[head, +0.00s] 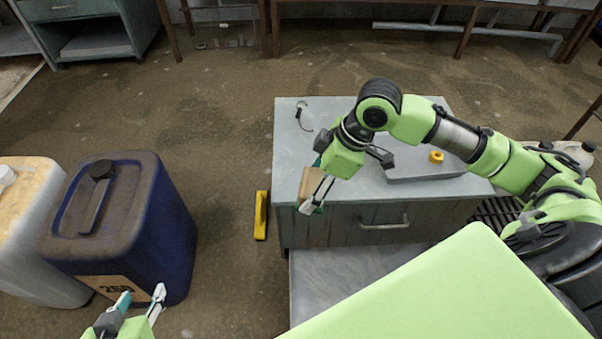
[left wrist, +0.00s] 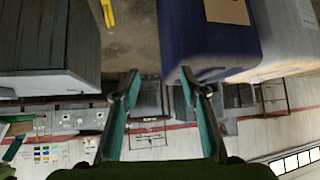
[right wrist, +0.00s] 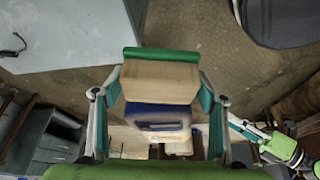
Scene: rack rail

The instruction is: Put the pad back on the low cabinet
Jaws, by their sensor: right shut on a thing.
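The pad, a tan block with a green edge, shows small in the head view (head: 311,183) and large in the right wrist view (right wrist: 160,82). My right gripper (head: 318,192) is shut on it, with a finger on each side. The low cabinet (head: 335,120) is grey with a drawer handle at its front. In the head view the pad overlaps its front-left top; its height above the top is hard to tell. The cabinet also shows in the right wrist view (right wrist: 75,35). My left gripper (head: 141,297) is open and empty by the blue canister.
A grey slab (head: 425,172) with a yellow ring (head: 437,156) lies on the cabinet's right side. A dark hook-shaped item (head: 303,117) lies at its back left. A blue canister (head: 178,225), a pale canister (head: 38,230) and a yellow item (head: 261,216) are on the floor to the left.

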